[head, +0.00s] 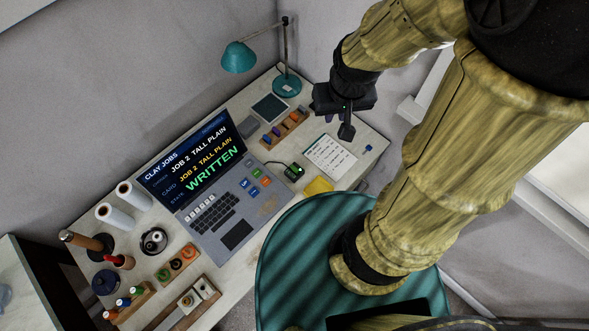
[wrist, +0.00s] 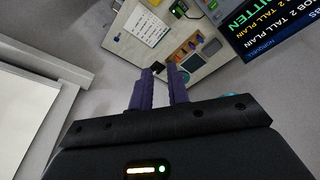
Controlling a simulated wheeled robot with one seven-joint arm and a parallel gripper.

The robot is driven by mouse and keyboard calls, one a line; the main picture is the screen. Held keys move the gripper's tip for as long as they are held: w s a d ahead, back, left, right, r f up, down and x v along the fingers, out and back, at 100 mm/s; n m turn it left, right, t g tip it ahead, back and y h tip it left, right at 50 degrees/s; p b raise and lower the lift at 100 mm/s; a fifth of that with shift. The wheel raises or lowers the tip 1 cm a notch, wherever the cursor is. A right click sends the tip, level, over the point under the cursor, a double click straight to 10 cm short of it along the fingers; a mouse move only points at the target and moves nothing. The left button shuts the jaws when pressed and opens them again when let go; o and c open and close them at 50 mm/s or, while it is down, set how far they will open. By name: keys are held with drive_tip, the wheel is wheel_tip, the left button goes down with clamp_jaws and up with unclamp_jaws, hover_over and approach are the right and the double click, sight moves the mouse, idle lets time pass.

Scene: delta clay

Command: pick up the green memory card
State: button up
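A small black reader (head: 294,172) with a bright green patch sits on the desk right of the laptop. It also shows at the top of the wrist view (wrist: 179,9). I cannot tell whether the green is a light or the green memory card. A wooden rack (head: 285,130) holds orange, blue and purple pieces; I make out no green one there. My gripper (head: 338,125) hangs above the far right part of the desk, apart from the reader and rack.
The laptop (head: 212,185) reads "JOB 2 TALL PLAIN" and "WRITTEN". A printed sheet (head: 330,156), yellow pad (head: 318,187), small blue item (head: 368,148) and teal lamp (head: 287,84) are around. A teal round seat (head: 290,260) stands before the desk. Pots and tools crowd the left end.

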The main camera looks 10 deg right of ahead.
drive_tip(key=o, duration=0.3)
drive_tip(key=w+a+f+n+b, duration=0.2)
drive_tip(key=f+b, duration=0.3)
drive_tip(key=f, duration=0.1)
drive_tip(key=w+a+f+n+g+b, duration=0.1)
drive_tip(key=w+a+f+n+b, duration=0.1)
drive_tip(key=f+b, duration=0.3)
drive_tip(key=w+a+f+n+g+b, duration=0.1)
drive_tip(key=w+a+f+n+b, duration=0.1)
drive_tip(key=f+b, duration=0.3)
drive_tip(key=shift+w+a+f+n, duration=0.15)
drive_tip(key=shift+w+f+n, duration=0.1)
drive_tip(key=shift+f, duration=0.7)
drive_tip(key=shift+w+a+f+n, duration=0.1)
drive_tip(key=shift+f+n, duration=0.15)
drive_tip(key=shift+f, duration=0.7)
drive_tip(key=shift+o, duration=0.2)
drive_tip(key=shift+w+a+f+g, duration=0.2)
drive_tip(key=shift+a+g, duration=0.1)
drive_tip(key=b, duration=0.3)
hover_over(294, 168)
drive_tip(key=d, duration=0.1)
wheel_tip(294, 168, down, 12)
drive_tip(key=shift+f, duration=0.1)
drive_tip(key=shift+f, duration=0.1)
